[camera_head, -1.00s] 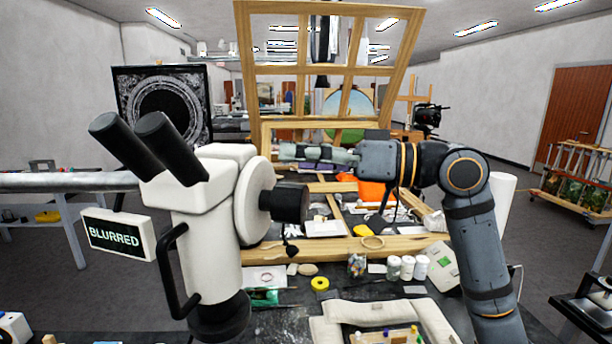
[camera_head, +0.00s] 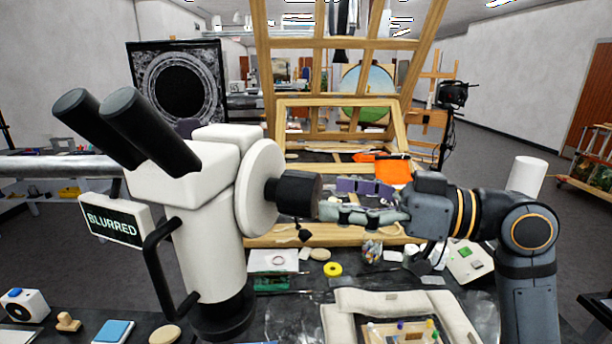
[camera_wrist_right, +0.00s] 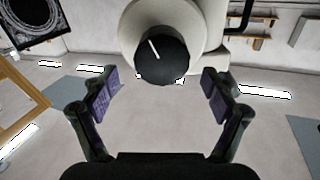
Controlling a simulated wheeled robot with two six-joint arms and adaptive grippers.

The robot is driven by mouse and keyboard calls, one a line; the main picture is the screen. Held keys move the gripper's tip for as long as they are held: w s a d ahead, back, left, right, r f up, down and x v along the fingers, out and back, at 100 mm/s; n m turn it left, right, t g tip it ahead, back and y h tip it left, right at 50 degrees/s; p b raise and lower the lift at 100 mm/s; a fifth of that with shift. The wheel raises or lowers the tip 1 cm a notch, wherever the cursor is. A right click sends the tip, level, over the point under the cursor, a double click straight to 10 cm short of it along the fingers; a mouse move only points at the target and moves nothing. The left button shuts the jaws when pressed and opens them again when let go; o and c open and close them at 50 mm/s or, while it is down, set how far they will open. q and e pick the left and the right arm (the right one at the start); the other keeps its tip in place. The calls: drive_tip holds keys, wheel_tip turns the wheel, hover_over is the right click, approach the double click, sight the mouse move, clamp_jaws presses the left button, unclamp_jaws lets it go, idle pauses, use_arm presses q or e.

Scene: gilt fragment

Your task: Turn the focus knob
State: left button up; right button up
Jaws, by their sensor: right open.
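The white microscope (camera_head: 205,235) stands on the dark table at the left, with two black eyepieces. Its black focus knob (camera_head: 298,193) sticks out to the right from a round white housing. In the right wrist view the knob (camera_wrist_right: 162,60) faces the camera, and its white mark leans to the upper left. My right gripper (camera_head: 328,208) is beside the knob, its fingers pointing at it from the right. In the wrist view the fingers (camera_wrist_right: 162,86) are spread wide, with the knob beyond and between them, not gripped. A small sign (camera_head: 112,219) reads "BLURRED". My left gripper is not in view.
A wooden easel frame (camera_head: 345,120) stands behind the table. Small jars, a yellow tape roll (camera_head: 332,269) and a padded cream holder (camera_head: 400,315) lie below my right arm. A blue block (camera_head: 113,331) and a wooden stamp (camera_head: 68,322) are at the front left.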

sight(317, 191)
drive_tip(key=x, duration=0.1)
drive_tip(key=p+x, duration=0.1)
drive_tip(key=x, duration=0.1)
drive_tip(key=shift+s+a+r, duration=0.15)
drive_tip(key=shift+a+r, duration=0.1)
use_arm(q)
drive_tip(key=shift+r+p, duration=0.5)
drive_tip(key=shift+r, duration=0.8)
use_arm(e)
drive_tip(key=shift+w+a+f, duration=0.15)
drive_tip(key=shift+w+a, duration=0.05)
drive_tip(key=shift+a, duration=0.25)
drive_tip(key=shift+w+a+f, duration=0.1)
drive_tip(key=shift+w+a, duration=0.1)
drive_tip(key=shift+a, duration=0.3)
